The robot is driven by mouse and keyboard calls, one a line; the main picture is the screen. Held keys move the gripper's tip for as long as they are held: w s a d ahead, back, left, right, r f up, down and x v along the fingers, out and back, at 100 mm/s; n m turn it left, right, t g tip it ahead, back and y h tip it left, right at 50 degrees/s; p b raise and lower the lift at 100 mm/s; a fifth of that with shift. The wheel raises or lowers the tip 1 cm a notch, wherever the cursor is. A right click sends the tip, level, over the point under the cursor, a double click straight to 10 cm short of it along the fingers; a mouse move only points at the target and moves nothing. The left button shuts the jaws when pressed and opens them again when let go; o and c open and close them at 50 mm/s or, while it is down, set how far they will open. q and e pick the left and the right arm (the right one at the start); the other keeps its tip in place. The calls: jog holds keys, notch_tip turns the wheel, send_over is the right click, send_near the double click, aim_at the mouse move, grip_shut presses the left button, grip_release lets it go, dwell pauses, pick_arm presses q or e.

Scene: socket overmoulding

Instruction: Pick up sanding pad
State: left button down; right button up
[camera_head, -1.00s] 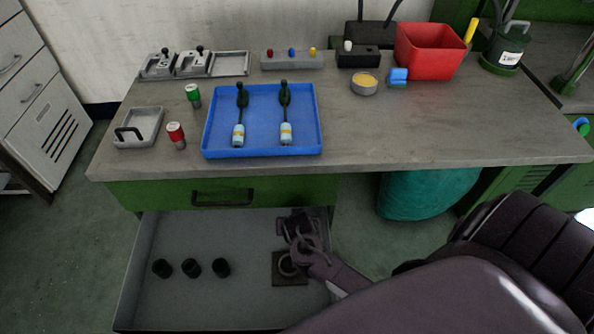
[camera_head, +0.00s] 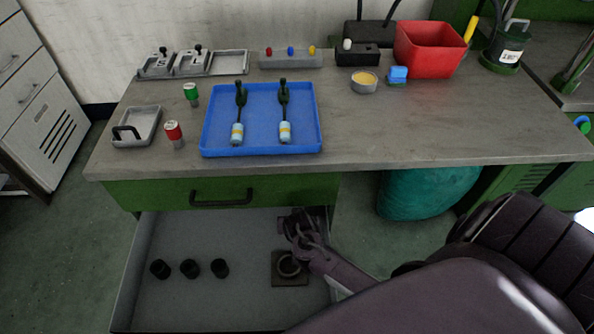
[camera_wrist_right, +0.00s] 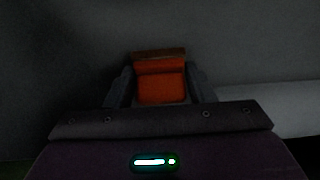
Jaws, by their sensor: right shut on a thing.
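My right gripper (camera_head: 296,224) is down in the open drawer, near its back right corner under the table edge. In the right wrist view its two fingers are closed on the sides of an orange-red block with a brown strip along its top, which looks like the sanding pad (camera_wrist_right: 160,87). The pad shows between the fingers in dim light. In the head view the gripper and shadow hide the pad. My left gripper is not in view.
The open drawer (camera_head: 220,308) holds several black cylinders (camera_head: 190,268) and a dark square plate with a ring (camera_head: 288,266). The table above carries a blue tray (camera_head: 262,151) with two tools, cans, a red bin (camera_head: 428,52) and a grey box.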

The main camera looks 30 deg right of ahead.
jog(key=shift+r, duration=0.1)
